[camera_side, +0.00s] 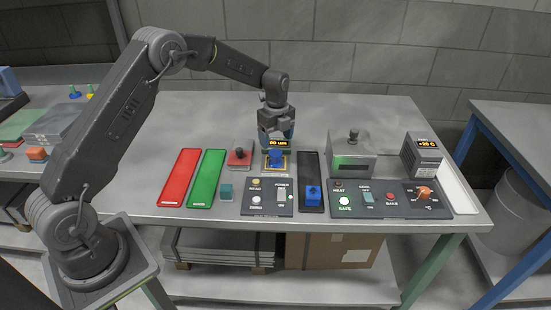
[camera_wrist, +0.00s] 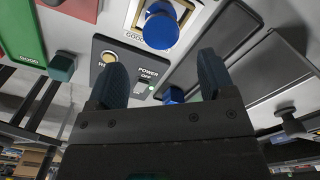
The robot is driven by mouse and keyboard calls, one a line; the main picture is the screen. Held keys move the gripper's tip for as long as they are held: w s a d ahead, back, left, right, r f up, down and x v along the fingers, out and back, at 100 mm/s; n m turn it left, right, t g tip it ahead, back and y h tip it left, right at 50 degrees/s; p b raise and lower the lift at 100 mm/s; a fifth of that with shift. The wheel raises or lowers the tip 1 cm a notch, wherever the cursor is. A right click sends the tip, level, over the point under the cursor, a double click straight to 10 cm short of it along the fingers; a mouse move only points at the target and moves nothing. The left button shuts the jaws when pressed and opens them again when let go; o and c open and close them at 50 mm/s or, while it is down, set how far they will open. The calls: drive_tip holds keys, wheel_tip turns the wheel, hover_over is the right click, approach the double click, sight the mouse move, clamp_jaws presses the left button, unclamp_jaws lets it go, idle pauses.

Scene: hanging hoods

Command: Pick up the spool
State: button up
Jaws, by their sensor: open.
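A blue spool-like piece (camera_side: 275,157) stands on a gold-framed pad in the middle of the bench. It also shows as a round blue top in the wrist view (camera_wrist: 162,27). A second blue piece (camera_side: 313,193) sits on the front of a black strip; it is partly visible in the wrist view (camera_wrist: 173,95). I cannot tell for certain which is the spool. My gripper (camera_side: 275,136) is above the piece on the pad. In the wrist view its two fingers (camera_wrist: 162,68) are apart, with nothing held between them.
A red tray (camera_side: 180,178) and a green tray (camera_side: 207,178) lie to the left. A teal block (camera_side: 226,191), the power panel (camera_side: 267,206) and a control panel (camera_side: 390,208) are at the front. A grey box (camera_side: 351,165) and a display unit (camera_side: 424,160) stand right.

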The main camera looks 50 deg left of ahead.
sight(276, 152)
drive_tip(key=shift+w+a+f, duration=0.1)
drive_tip(key=shift+a+f, duration=0.05)
drive_tip(key=shift+f, duration=1.6)
drive_tip(key=shift+w+a+f, duration=0.1)
drive_tip(key=shift+f, duration=1.65)
drive_tip(key=c, duration=1)
drive_tip(key=shift+c, duration=0.2)
drive_tip(key=shift+r, duration=0.1)
